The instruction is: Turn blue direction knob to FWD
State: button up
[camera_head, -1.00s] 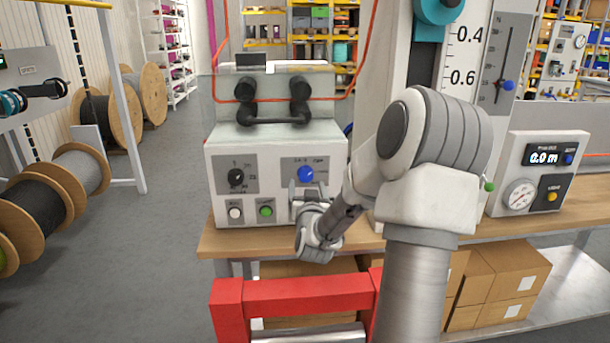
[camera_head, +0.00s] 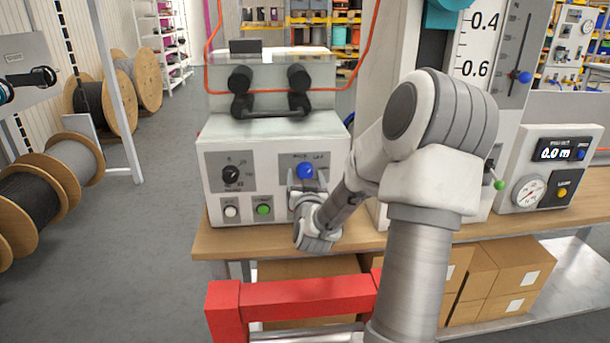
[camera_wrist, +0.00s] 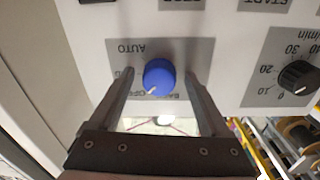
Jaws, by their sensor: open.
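The blue knob (camera_head: 305,171) sits on a grey plate on the front of the white control box (camera_head: 212,190). In the wrist view the knob (camera_wrist: 160,76) appears upside down, with its white pointer mark toward the lower left. An inverted AUTO label shows above left of it; the labels below it are partly hidden, and I cannot read FWD. My gripper (camera_wrist: 159,80) is open, with one finger on each side of the knob and visible gaps between. In the head view my gripper (camera_head: 306,184) is in front of the knob, just below it.
A black dial (camera_wrist: 297,77) is right of the knob in the wrist view, left in the head view (camera_head: 232,173). White (camera_head: 231,211) and green (camera_head: 264,209) buttons are below. A red frame (camera_head: 300,299) stands in front of the wooden bench (camera_head: 222,243).

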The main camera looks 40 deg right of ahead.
grip_shut()
dwell(0.4)
jog(key=shift+m+b, duration=0.3)
jog(key=shift+m, duration=0.2)
jog(key=m+b, duration=0.2)
jog(key=m, duration=0.1)
jog(key=shift+m, duration=0.3)
jog(key=shift+r+m+b, duration=0.15)
jog(key=shift+m+b, duration=0.7)
jog(key=shift+m, duration=1.25)
